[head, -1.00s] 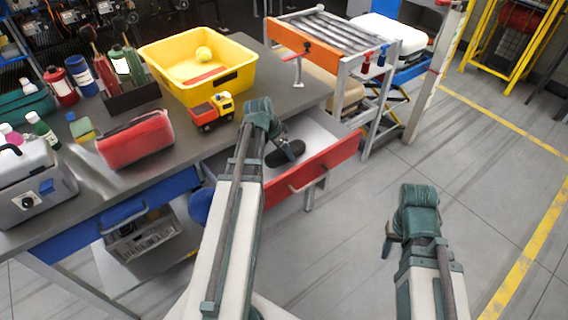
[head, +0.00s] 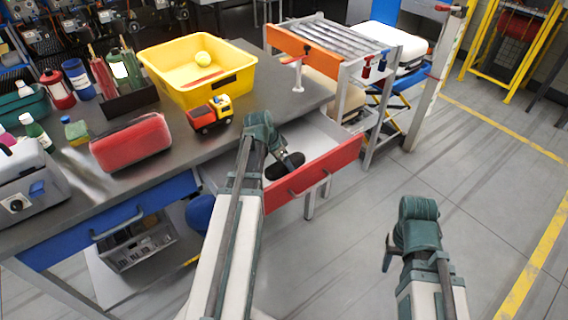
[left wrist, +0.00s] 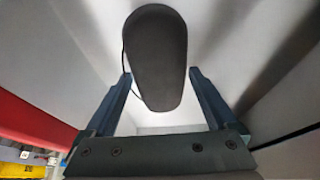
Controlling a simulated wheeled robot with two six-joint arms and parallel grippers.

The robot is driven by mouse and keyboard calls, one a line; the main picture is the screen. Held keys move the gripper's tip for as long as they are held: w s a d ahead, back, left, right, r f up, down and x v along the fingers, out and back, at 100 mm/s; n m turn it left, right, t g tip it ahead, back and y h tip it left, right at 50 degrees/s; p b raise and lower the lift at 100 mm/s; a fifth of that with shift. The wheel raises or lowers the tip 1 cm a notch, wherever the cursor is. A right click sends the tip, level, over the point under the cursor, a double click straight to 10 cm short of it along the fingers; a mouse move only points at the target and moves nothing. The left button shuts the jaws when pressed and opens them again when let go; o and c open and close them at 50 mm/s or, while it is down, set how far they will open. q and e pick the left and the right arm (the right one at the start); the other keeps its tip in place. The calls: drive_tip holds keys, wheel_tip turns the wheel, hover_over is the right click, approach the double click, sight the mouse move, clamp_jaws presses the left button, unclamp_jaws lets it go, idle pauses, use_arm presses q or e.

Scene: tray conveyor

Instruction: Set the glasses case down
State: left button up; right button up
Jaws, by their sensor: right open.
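The glasses case (head: 289,161) is a dark grey, rounded oblong inside the open drawer with the red front (head: 325,173). In the left wrist view the case (left wrist: 156,50) lies lengthwise between the fingers of my left gripper (left wrist: 160,82), a finger close at each side. My left gripper (head: 283,154) reaches down into the drawer and is shut on the case. Whether the underside touches the drawer floor, I cannot tell. My right gripper (head: 387,262) is open and empty, off to the right above the floor.
The grey workbench (head: 175,175) holds a red pouch (head: 131,144), a toy truck (head: 210,114) and a yellow bin (head: 195,85). The roller conveyor (head: 325,45) stands behind the drawer. The floor at the right is open.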

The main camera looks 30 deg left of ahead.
use_arm(q)
drive_tip(key=shift+o, duration=0.3)
drive_tip(key=shift+p+v, duration=0.8)
drive_tip(key=shift+p, duration=0.05)
drive_tip(key=p+v, duration=0.9)
drive_tip(key=v, duration=0.1)
drive_tip(key=shift+r+p, duration=0.35)
drive_tip(key=s+d+g+y+p, duration=0.1)
drive_tip(key=s+d, duration=0.3)
drive_tip(key=d, duration=0.6)
drive_tip(key=s+d+r+g+y+p, duration=0.1)
drive_tip(key=s+d, duration=0.3)
drive_tip(key=d, duration=0.7)
drive_tip(key=s+d+g+y+p, duration=0.1)
drive_tip(key=s+d, duration=0.3)
drive_tip(key=d, duration=0.7)
drive_tip(key=shift+d+r+n+g, duration=0.25)
drive_tip(key=shift+n+g, duration=0.05)
drive_tip(key=shift+g, duration=0.5)
